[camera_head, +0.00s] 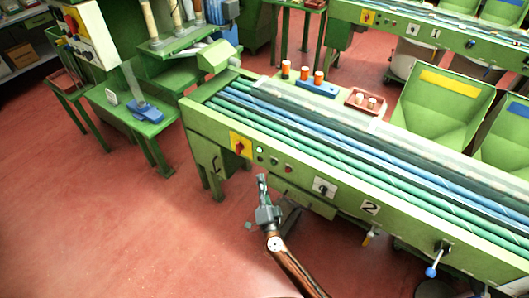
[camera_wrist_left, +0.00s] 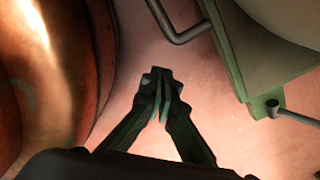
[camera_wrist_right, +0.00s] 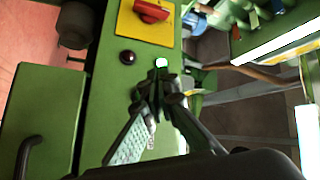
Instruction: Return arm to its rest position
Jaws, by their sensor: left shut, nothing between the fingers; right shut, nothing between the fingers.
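My right gripper (camera_head: 262,180) shows in the head view with its arm coming up from the bottom edge. My left gripper is not in the head view. In the left wrist view my left gripper (camera_wrist_left: 158,75) is shut and empty above the reddish floor (camera_wrist_left: 130,85).
The red floor at the left of the head view is clear. A green stand (camera_head: 130,115) holds a blue device (camera_head: 146,111). A small tray (camera_head: 367,101) with corks and several orange-topped cylinders (camera_head: 303,74) stand on the machine's far side. A green bin (camera_head: 440,105) is at the right.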

